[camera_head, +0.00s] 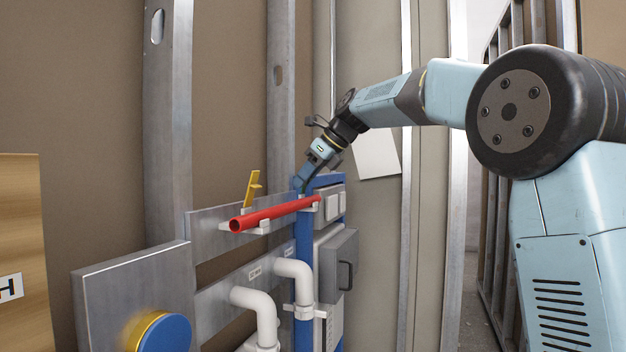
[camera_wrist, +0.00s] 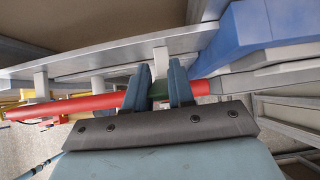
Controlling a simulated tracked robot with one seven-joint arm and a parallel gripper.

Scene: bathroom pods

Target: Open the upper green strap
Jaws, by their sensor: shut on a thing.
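The red pipe (camera_head: 275,213) lies across white holders on a metal rail. It also runs across the wrist view (camera_wrist: 75,106). My gripper (camera_head: 303,187) is at the pipe's right end, beside the top of the blue frame. In the wrist view, my gripper's two blue fingers (camera_wrist: 158,88) stand on either side of a small dark green piece, the green strap (camera_wrist: 158,92), at the pipe. The fingers are shut on it. Most of the strap is hidden by the fingers and gripper body, and I cannot make it out in the head view.
A yellow strap (camera_head: 252,188) stands up at the pipe's left holder. White elbow pipes (camera_head: 262,305), a grey box (camera_head: 338,262) with a handle and a blue upright (camera_head: 304,240) are below. A metal plate with a blue round cap (camera_head: 167,333) is at lower left.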

